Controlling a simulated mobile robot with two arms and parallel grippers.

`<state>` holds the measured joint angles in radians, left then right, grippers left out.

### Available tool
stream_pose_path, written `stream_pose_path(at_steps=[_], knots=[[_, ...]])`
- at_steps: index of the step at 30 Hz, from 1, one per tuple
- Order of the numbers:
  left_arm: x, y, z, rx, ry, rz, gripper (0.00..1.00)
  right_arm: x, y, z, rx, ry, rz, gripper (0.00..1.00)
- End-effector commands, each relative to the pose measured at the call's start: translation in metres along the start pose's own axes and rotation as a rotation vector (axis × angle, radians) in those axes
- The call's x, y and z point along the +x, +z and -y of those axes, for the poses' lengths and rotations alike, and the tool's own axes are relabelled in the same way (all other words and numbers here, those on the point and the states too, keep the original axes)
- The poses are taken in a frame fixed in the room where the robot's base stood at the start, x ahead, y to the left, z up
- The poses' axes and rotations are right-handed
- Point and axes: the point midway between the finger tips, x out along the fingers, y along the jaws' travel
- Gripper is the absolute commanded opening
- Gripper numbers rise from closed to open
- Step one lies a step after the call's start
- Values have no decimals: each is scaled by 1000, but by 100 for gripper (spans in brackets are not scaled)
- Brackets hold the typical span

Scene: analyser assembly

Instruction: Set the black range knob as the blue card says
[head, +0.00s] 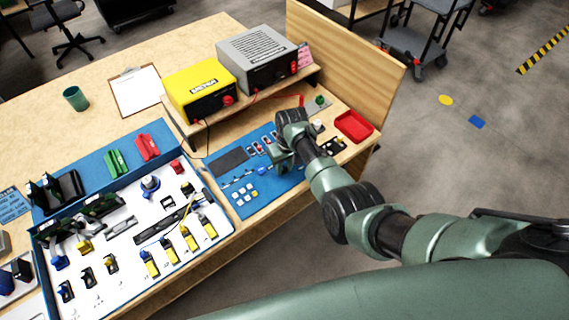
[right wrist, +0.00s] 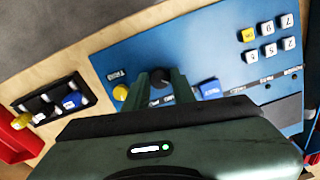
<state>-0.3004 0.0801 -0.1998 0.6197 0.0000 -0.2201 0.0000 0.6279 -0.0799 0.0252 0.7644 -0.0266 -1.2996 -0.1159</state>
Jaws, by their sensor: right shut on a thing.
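The black range knob (right wrist: 160,76) stands on the blue panel (right wrist: 185,42) in the right wrist view, between the fingertips of my right gripper (right wrist: 160,84). The gripper is shut on it, and the fingers hide the knob's sides. Its pointer cannot be made out. In the head view my right gripper (head: 284,157) is over the right part of the blue panel (head: 243,207) and hides the knob. A blue card (head: 12,205) with print too small to read lies at the left edge. My left gripper is not in view.
A yellow knob (right wrist: 120,92) and a blue part (right wrist: 210,88) flank my fingers closely. White and yellow keys (right wrist: 265,51) lie further right. A red tray (head: 354,126), a yellow unit (head: 198,87) and a grey unit (head: 262,58) stand around the panel.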

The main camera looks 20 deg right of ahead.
Motion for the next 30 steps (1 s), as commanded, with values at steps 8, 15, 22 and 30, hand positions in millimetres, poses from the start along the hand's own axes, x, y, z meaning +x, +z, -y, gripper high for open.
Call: stream_pose_path(at_steps=[8,15,22,30], knots=[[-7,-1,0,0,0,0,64,-1,0,0,-151,18,-1,0],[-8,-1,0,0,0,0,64,0,0,0,-209,23,-1,0],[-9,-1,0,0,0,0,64,0,0,0,-223,24,-1,0],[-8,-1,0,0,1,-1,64,0,0,0,-222,24,-1,33]])
